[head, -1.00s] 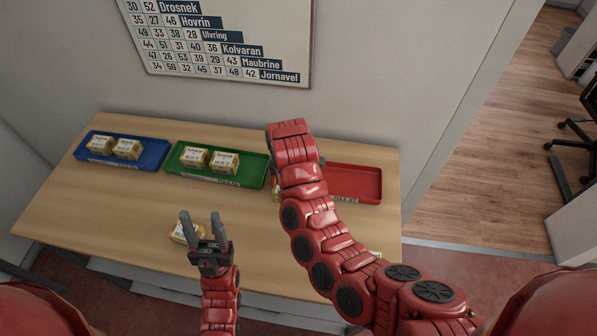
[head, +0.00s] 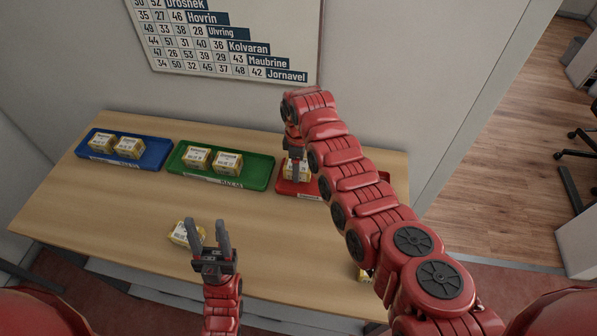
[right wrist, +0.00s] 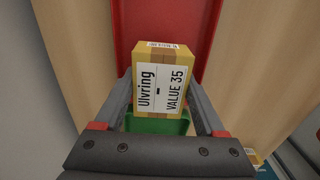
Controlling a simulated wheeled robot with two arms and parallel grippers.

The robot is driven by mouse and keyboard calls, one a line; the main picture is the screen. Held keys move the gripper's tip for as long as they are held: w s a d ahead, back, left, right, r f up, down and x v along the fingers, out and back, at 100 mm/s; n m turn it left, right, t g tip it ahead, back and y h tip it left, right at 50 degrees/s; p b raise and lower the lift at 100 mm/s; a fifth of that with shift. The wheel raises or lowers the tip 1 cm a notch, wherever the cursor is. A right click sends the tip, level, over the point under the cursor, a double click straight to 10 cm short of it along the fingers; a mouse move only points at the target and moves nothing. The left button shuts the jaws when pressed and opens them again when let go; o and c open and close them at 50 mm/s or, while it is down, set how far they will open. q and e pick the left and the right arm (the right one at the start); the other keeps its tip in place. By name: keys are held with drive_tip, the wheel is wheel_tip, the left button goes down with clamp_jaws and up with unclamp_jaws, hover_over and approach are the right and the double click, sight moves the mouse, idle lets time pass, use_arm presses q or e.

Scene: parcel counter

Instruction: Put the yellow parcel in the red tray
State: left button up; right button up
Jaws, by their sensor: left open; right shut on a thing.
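My right gripper (head: 296,172) is shut on a yellow parcel (head: 303,169) at the left end of the red tray (head: 285,189). In the right wrist view the parcel (right wrist: 160,80) sits between both fingers, its label reading "Ulvring" and "VALUE 35". The red tray (right wrist: 209,25) shows behind it there. I cannot tell whether the parcel touches the tray floor. My arm hides much of the tray in the head view. My left gripper (head: 209,228) is open and empty, over the front of the counter beside another yellow parcel (head: 180,234).
A blue tray (head: 157,164) and a green tray (head: 259,182) each hold two yellow parcels. Another parcel (head: 364,276) is partly hidden by my right arm at the front right. The counter's middle (head: 130,200) is clear. A number chart (head: 230,40) hangs on the wall.

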drive_tip(key=shift+f, duration=1.6)
drive_tip(key=shift+f, duration=0.1)
drive_tip(key=o, duration=1.5)
